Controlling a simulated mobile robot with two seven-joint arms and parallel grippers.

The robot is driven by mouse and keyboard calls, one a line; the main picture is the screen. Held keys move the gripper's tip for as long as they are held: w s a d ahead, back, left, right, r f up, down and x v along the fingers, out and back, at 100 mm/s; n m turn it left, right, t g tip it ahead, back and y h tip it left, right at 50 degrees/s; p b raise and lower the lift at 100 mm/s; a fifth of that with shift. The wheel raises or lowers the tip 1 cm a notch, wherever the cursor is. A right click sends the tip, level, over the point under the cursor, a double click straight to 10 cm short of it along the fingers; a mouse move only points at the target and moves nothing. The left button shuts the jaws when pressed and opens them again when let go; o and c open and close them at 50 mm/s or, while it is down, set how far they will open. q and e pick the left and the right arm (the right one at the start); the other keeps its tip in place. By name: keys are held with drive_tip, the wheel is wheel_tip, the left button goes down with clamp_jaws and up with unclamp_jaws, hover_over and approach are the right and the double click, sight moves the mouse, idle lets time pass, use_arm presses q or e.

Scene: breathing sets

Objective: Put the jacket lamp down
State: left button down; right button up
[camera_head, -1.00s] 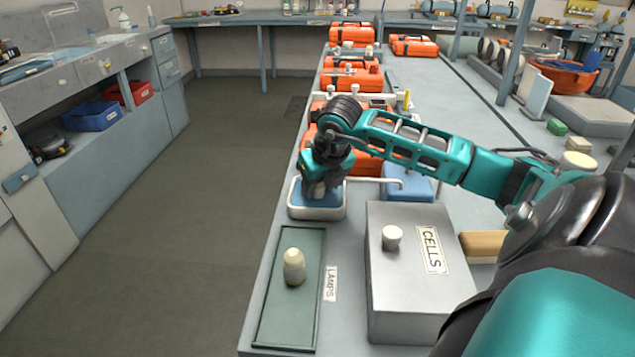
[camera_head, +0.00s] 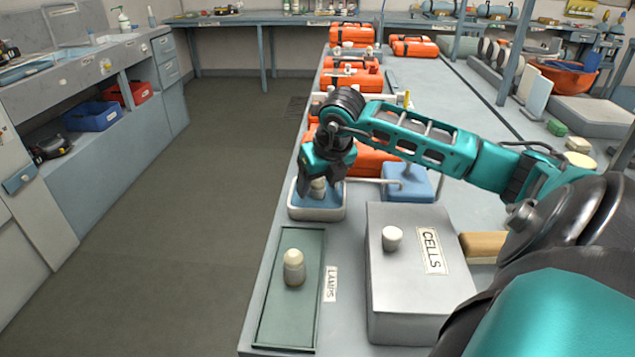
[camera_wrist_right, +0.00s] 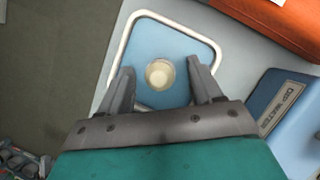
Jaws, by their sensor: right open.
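A small pale jacket lamp (camera_head: 318,187) stands in a white-rimmed tray with a blue inside (camera_head: 331,210). In the right wrist view the lamp (camera_wrist_right: 160,74) shows from above as a round cream top, with the blue tray floor (camera_wrist_right: 178,40) around it. My right gripper (camera_head: 322,190) is open above the tray, its fingers (camera_wrist_right: 163,88) on either side of the lamp with gaps to both. Another pale lamp (camera_head: 294,268) stands upright on the green tray (camera_head: 275,327) beside the "LAMPS" label (camera_head: 330,284). My left gripper is not in view.
A grey box (camera_head: 411,300) marked "CELLS" with a white knob-like piece (camera_head: 392,238) stands right of the green tray. A blue box (camera_head: 420,184) with a pipe and orange cases (camera_head: 352,79) stand close behind. Floor lies open to the left.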

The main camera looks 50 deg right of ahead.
drive_tip(key=v, duration=1)
drive_tip(key=shift+r, duration=0.2)
drive_tip(key=shift+s+a, duration=0.1)
